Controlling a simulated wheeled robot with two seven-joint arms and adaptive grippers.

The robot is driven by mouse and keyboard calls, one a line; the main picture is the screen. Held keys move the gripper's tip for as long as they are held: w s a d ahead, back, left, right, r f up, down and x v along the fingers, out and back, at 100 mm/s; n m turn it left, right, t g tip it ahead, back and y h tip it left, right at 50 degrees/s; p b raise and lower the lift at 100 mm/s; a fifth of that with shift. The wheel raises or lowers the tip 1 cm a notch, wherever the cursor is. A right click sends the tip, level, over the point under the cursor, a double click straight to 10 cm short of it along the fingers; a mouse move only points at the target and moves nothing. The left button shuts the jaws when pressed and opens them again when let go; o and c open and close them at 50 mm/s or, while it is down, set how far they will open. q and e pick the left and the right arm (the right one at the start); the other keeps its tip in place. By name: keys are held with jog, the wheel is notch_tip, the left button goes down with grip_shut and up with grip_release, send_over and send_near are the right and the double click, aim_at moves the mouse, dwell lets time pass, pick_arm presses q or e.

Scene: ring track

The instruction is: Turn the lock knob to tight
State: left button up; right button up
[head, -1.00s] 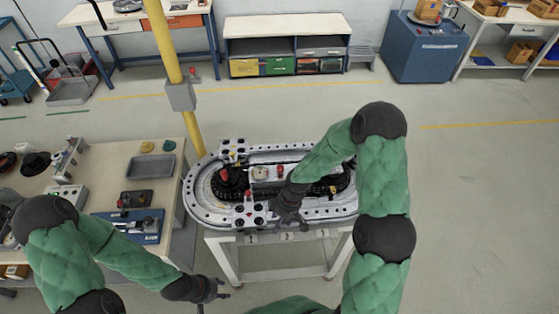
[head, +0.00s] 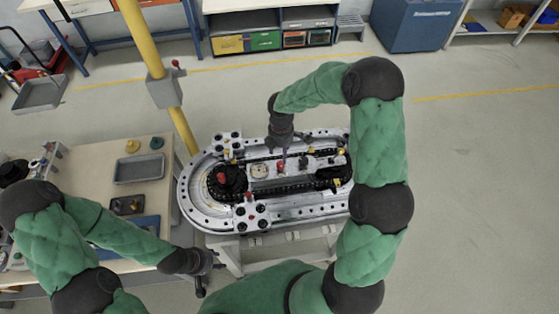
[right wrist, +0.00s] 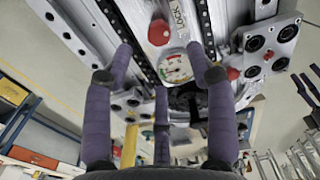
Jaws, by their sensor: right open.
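The lock knob (head: 281,166) is a small red knob on the middle strip of the ring track (head: 196,212). In the right wrist view the red knob (right wrist: 159,32) sits beside the word LOCK, with a dial gauge (right wrist: 175,68) nearby. My right gripper (head: 283,149) points down over the track, close to the knob. In the right wrist view its fingers (right wrist: 160,58) are spread and empty, with the knob just beyond the fingertips. The knob's exact turn position is too small to tell. My left gripper (head: 204,270) hangs near the bench's front corner, away from the track; its fingers are unclear.
Another red knob (right wrist: 233,73) is by the plate with black holes. A yellow post (head: 146,50) stands behind the track's left end. A workbench (head: 98,158) with a grey tray (head: 139,168) is at left. The floor at right is clear.

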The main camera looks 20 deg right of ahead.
aim_at(280, 164)
notch_tip(280, 164, down, 8)
jog(key=shift+w+f, duration=0.15)
jog(key=shift+f, duration=0.1)
jog(key=shift+c, duration=0.2)
grip_shut()
